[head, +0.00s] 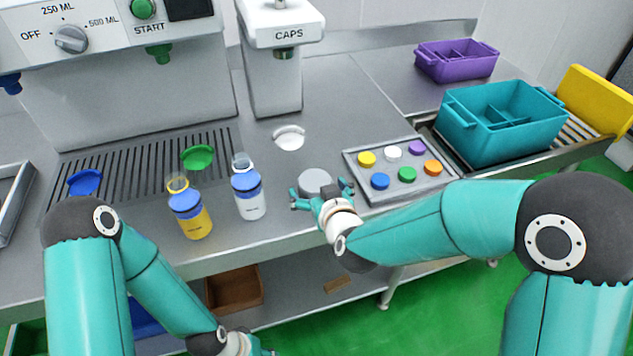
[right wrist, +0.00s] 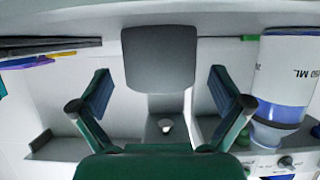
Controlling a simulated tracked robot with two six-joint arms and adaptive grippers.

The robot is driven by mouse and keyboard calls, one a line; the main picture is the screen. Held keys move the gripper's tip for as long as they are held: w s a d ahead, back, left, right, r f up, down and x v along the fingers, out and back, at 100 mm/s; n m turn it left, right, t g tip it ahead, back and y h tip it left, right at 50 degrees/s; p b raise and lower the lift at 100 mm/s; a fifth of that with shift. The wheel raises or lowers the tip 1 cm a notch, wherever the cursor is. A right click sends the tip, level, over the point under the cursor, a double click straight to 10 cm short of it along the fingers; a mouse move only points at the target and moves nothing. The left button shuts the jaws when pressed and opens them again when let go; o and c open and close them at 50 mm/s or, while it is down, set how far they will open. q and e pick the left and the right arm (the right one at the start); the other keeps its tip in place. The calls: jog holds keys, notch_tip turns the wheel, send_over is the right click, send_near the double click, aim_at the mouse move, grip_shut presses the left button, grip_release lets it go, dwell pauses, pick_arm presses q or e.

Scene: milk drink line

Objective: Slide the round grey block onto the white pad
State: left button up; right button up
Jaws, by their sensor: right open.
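The round grey block (head: 315,182) lies on the steel counter, in front of the white pad (head: 289,138), a round patch below the caps machine. My right gripper (head: 320,193) is open at the near side of the block, one finger to each side of it. In the right wrist view the block (right wrist: 158,60) stands large between and beyond the open fingers, with gaps on both sides. I cannot pick out the white pad in that view. My left gripper (head: 250,346) is low at the bottom edge, mostly cut off.
A tray of coloured caps (head: 370,190) lies right of the block. A white-filled bottle (head: 248,196) and a yellow-filled bottle (head: 190,212) stand to the left. The caps machine (head: 272,70) rises behind the pad. The counter between block and pad looks clear.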

pick_arm(q)
jog(key=shift+r, duration=0.15)
pick_arm(e)
jog(key=shift+x, duration=1.2)
jog(key=shift+c, duration=0.3)
